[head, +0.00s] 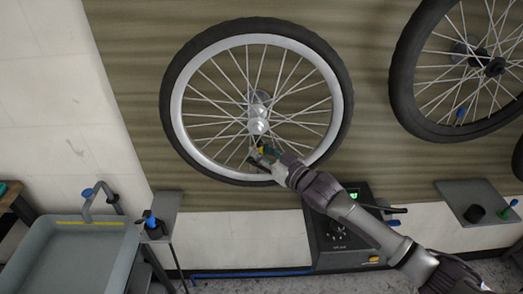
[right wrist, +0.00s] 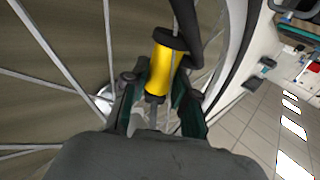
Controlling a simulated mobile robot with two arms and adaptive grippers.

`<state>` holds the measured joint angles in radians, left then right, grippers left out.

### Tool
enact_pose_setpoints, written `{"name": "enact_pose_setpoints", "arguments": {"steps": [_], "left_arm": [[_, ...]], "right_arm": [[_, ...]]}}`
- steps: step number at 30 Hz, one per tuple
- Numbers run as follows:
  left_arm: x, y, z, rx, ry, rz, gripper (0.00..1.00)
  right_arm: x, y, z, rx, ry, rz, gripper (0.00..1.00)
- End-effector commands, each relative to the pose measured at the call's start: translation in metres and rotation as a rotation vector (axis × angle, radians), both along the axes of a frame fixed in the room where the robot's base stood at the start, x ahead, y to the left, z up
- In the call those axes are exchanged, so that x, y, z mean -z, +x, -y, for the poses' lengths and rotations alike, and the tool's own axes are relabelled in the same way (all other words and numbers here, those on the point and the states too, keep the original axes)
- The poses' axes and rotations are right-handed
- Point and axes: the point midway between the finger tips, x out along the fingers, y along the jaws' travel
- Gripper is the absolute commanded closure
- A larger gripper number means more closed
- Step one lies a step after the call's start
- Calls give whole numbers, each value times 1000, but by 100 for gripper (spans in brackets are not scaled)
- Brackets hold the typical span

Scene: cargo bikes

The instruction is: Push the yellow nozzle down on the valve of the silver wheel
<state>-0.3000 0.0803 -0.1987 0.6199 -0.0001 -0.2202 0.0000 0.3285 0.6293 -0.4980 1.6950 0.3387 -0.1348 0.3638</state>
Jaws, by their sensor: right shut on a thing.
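The silver wheel (head: 176,100) hangs on the wooden wall, with a black tyre, a silver rim and thin spokes. My right gripper (head: 264,156) is inside the lower part of its rim, in front of the spokes. In the right wrist view, my right gripper (right wrist: 158,88) is shut on the yellow nozzle (right wrist: 162,62), which has black collars and a black hose at its upper end. A short grey stem shows below the nozzle between the fingers; I cannot tell whether it is the valve. The nozzle's seating is unclear. My left gripper is not in view.
A dark pump box (head: 337,240) with a green display stands below the wheel. A second wheel (head: 403,90) hangs at the right. A grey basin (head: 68,262) is at the lower left, and a grey shelf (head: 462,192) is at the right. Spokes surround my gripper closely.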

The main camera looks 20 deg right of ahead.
Motion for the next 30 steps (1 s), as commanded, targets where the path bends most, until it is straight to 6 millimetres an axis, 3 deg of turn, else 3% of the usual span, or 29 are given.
{"name": "enact_pose_setpoints", "arguments": {"steps": [30], "left_arm": [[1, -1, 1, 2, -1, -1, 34]], "right_arm": [[5, 0, 0, 0, 1, 2, 100]]}}
